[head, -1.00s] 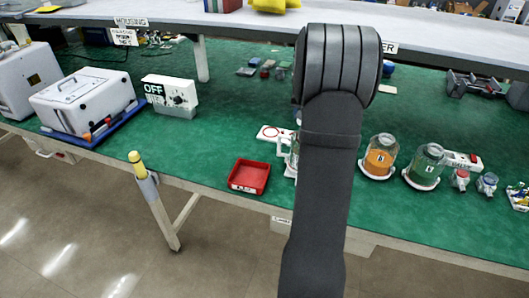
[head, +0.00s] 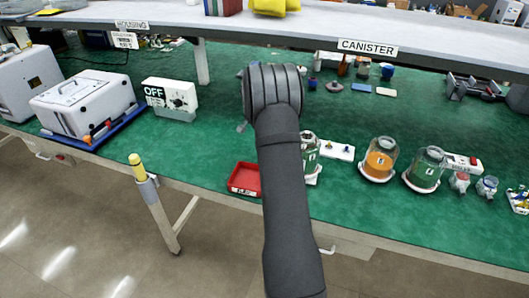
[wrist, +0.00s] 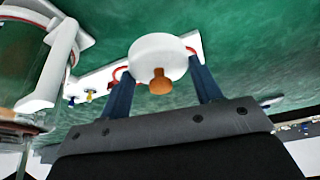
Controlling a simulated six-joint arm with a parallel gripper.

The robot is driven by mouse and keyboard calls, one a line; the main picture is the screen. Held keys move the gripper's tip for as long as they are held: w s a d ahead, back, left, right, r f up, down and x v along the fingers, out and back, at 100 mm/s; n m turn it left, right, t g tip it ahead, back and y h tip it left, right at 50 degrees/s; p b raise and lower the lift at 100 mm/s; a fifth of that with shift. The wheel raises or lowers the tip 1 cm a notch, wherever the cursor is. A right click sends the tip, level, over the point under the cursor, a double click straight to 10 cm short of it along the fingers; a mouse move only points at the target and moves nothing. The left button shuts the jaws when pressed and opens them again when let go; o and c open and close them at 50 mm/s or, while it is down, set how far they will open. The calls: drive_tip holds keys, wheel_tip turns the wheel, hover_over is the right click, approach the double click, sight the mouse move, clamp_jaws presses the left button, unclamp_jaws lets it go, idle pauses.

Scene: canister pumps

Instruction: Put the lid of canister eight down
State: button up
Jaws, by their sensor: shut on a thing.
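My gripper (wrist: 160,70) is shut on a round white lid (wrist: 152,45) with an orange-brown knob, with one blue finger on each side. In the wrist view the lid is in front of a white plate (wrist: 98,82) with red marking showing at its sides. I cannot tell whether the lid touches the plate. A glass canister (wrist: 28,50) with a white handle stands at left in that view. In the head view a canister (head: 309,146) with green contents stands just right of my arm, partly hidden by it; its label is too small to read. My arm hides the gripper and lid there.
An orange-filled canister (head: 379,161) and another green-filled one (head: 426,170) stand further right. A red tray (head: 243,180) is left of my arm near the table's front edge. A white strip with small knobs (head: 337,151) lies behind the nearest canister.

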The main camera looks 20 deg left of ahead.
wheel_tip(320, 180, down, 9)
drive_tip(key=shift+f, duration=0.1)
idle(0.3)
drive_tip(key=o, duration=0.9)
drive_tip(key=shift+f, duration=0.1)
drive_tip(key=shift+o, duration=0.2)
drive_tip(key=v, duration=1.2)
drive_tip(key=shift+w+d, duration=0.1)
drive_tip(key=x, duration=1.2)
wheel_tip(320, 180, up, 2)
drive_tip(key=shift+r, duration=0.8)
